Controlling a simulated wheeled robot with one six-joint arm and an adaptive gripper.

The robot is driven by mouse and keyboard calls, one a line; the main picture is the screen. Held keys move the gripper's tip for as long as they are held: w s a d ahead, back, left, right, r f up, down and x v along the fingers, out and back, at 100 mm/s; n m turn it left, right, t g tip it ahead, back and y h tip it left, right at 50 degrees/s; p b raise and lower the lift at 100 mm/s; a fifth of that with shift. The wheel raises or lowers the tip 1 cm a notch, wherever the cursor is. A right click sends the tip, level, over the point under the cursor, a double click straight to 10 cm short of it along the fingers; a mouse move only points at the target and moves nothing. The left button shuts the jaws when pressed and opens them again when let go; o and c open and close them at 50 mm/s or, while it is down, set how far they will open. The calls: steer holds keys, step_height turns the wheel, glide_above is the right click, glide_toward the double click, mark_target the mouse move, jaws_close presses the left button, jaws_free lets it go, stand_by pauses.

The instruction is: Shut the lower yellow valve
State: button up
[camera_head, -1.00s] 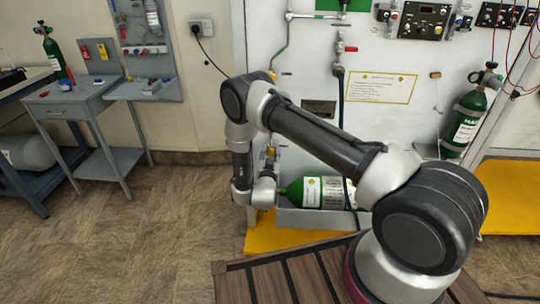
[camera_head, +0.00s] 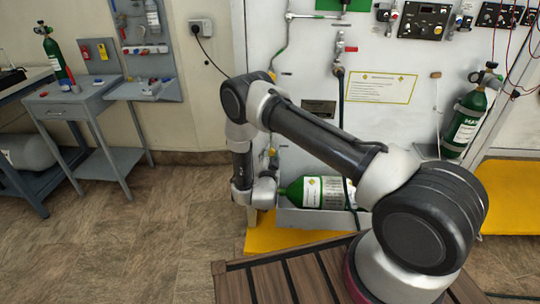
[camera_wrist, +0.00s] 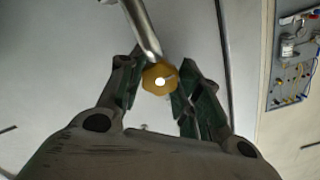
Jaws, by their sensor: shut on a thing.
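The yellow valve knob (camera_wrist: 158,79) sits between the fingers of my gripper (camera_wrist: 161,88) in the wrist view, at the end of a silver pipe. The fingers are closed in on both sides of it, and a bright spot shows at its centre. In the head view my arm's wrist is low in front of the panel, left of the green cylinder, and hides the gripper. A small yellow part (camera_head: 271,152) shows just right of my forearm there; I cannot tell whether it is the same knob.
A green cylinder (camera_head: 323,192) lies in a grey tray (camera_head: 310,219) right of my wrist. The white panel (camera_head: 290,65) stands close behind. A yellow base (camera_head: 285,240) lies below. The floor to the left (camera_head: 130,240) is clear up to the grey side table (camera_head: 75,100).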

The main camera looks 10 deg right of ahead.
steer(key=shift+m, duration=0.3)
steer(key=o, duration=1)
steer(key=shift+o, duration=0.2)
steer(key=shift+s, duration=0.1)
steer(key=v, duration=1.2)
